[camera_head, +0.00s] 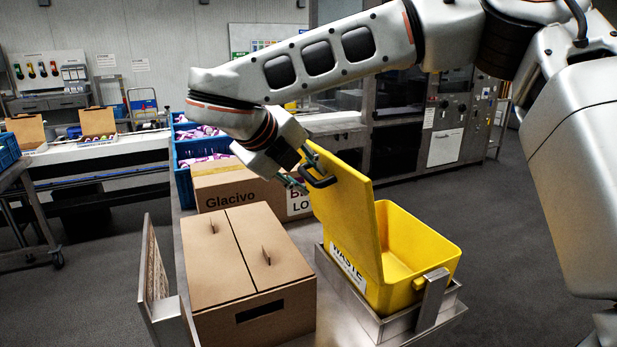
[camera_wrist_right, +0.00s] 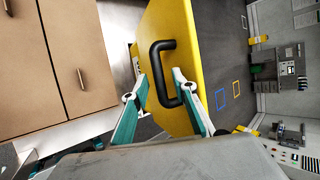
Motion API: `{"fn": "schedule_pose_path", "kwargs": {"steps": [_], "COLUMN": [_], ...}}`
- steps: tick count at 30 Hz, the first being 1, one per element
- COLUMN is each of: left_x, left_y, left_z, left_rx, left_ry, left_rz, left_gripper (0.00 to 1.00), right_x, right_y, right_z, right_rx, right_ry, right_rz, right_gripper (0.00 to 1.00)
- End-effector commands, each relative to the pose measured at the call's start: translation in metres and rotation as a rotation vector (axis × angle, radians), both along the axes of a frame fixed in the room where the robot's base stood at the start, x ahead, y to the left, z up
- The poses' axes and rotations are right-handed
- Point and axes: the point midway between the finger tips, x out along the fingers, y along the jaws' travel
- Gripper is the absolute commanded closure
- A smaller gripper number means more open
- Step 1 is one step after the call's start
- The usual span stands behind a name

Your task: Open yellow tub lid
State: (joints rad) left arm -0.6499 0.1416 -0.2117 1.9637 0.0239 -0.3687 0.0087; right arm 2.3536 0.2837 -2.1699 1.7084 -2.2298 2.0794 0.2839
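The yellow waste tub (camera_head: 420,245) stands on the right of the work surface. Its yellow lid (camera_head: 347,212) is raised and stands roughly upright at the tub's left side, and the tub's inside shows. The black lid handle (camera_head: 319,181) is on the lid's outer face near its top; it also shows in the right wrist view (camera_wrist_right: 157,75). My right gripper (camera_head: 306,176) is at the handle. Its teal fingers (camera_wrist_right: 164,86) are spread to either side of the handle bar, with a gap around it. My left gripper is not in view.
A closed brown carton (camera_head: 225,260) with two upright tabs stands left of the tub. A Glacivo box (camera_head: 237,191) is behind it. Blue crates (camera_head: 183,180) with purple packets are farther back. A metal holder (camera_head: 398,322) surrounds the tub's base.

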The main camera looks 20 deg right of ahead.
Motion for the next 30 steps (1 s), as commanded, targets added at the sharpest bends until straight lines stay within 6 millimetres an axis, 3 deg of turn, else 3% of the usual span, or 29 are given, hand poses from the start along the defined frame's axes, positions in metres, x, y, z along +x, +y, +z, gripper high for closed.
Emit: {"fn": "schedule_pose_path", "kwargs": {"steps": [16, 30], "left_x": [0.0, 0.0], "left_y": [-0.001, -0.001], "left_z": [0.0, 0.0], "left_rx": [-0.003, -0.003], "left_ry": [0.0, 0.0], "left_rz": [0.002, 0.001], "left_gripper": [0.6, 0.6], "right_x": [-0.037, -0.045], "right_y": [0.059, 0.071], "right_z": [0.066, 0.078], "right_rx": [-0.001, 0.0], "right_ry": [-0.001, 0.004], "right_rz": [-0.001, -0.003], "right_gripper": [0.72, 0.72]}}
